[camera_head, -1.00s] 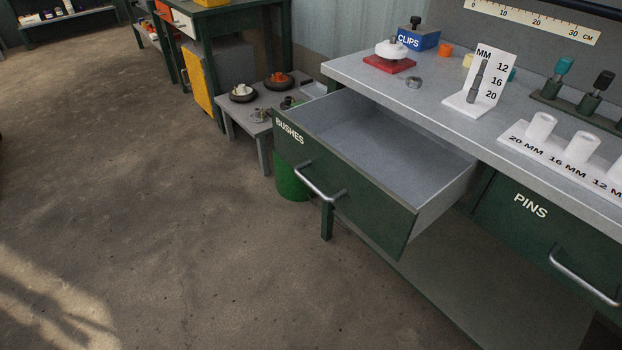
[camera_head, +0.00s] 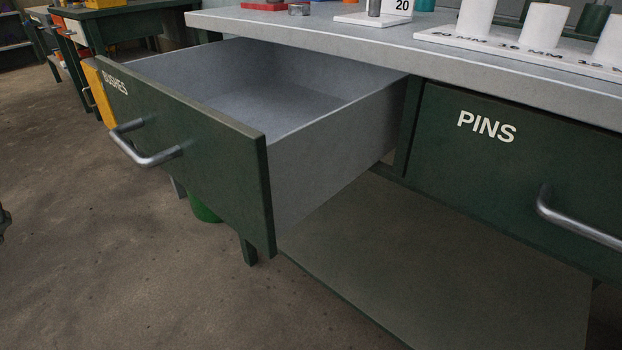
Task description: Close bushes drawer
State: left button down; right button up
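The bushes drawer (camera_head: 210,142) stands pulled out from under the grey bench top, with its dark green front facing left and the label BUSHES at its upper left. Its metal bar handle (camera_head: 150,158) sticks out from the front. The visible part of the inside is grey and looks empty; the back of it is hidden under the bench top. Neither of my grippers shows clearly in the view. A small dark shape is cut off at the left edge, and I cannot tell what it is.
The pins drawer (camera_head: 500,165) is shut to the right, its handle (camera_head: 575,222) sticking out. White cylinders on a marked strip stand on the bench top (camera_head: 330,40). A lower shelf (camera_head: 430,260) lies beneath. A green bin (camera_head: 205,208) is partly hidden behind the drawer. Floor at left is clear.

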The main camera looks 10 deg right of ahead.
pick_arm(q)
send_near(116, 141)
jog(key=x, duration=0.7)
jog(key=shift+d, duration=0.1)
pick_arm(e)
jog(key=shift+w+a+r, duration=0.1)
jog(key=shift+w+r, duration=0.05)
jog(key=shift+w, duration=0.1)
